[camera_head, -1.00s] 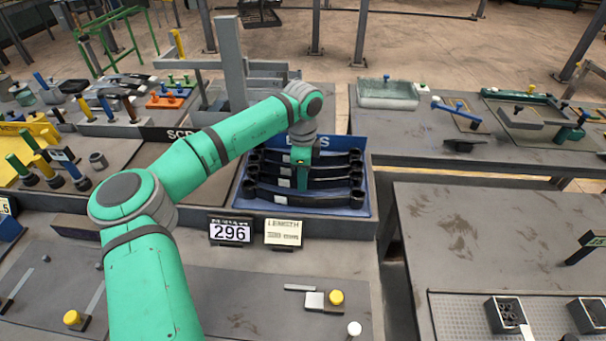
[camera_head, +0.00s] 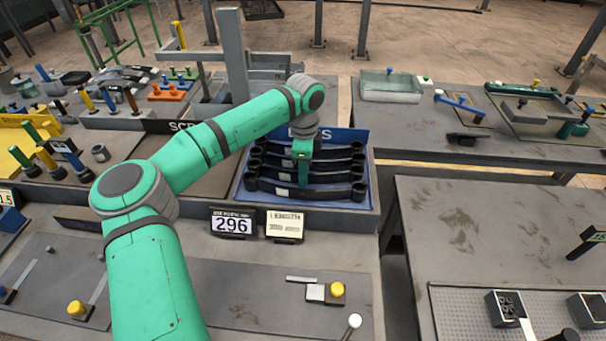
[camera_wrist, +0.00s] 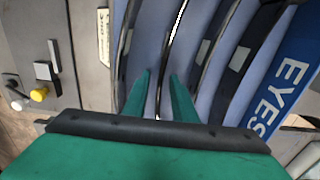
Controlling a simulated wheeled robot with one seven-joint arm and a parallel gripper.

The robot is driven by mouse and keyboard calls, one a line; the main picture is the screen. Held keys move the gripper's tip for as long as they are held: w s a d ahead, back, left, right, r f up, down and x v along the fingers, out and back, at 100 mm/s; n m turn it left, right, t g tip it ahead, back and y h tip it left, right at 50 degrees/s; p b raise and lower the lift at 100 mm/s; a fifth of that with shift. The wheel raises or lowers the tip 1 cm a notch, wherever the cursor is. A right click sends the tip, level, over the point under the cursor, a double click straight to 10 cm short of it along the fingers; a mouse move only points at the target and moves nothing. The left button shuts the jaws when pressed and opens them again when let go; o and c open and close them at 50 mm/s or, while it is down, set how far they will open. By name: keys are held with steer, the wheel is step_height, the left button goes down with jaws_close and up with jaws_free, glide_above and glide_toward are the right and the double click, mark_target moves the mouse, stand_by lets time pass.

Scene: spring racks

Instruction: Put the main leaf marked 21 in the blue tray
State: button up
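Several dark curved leaves with eyed ends (camera_head: 330,190) lie side by side in a blue tray (camera_head: 360,209). Small pale labels show on some leaves (camera_wrist: 240,58), but no number is legible, so I cannot tell which is 21. My gripper (camera_head: 303,176) is over the middle of the leaves. In the wrist view its two green fingertips (camera_wrist: 160,73) are apart, with a thin dark leaf edge (camera_wrist: 168,50) running between them. The fingers do not visibly clamp it.
A display reading 296 (camera_head: 232,223) and a small card (camera_head: 285,225) stand in front of the blue tray. A blue sign ending in EYES (camera_wrist: 288,85) is at its back. A grey post (camera_head: 232,70) rises behind my arm. The right-hand bench (camera_head: 480,235) has clear room.

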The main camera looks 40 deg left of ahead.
step_height(320, 180, up, 12)
stand_by(0.4)
steer(key=shift+w+d, duration=0.1)
stand_by(0.4)
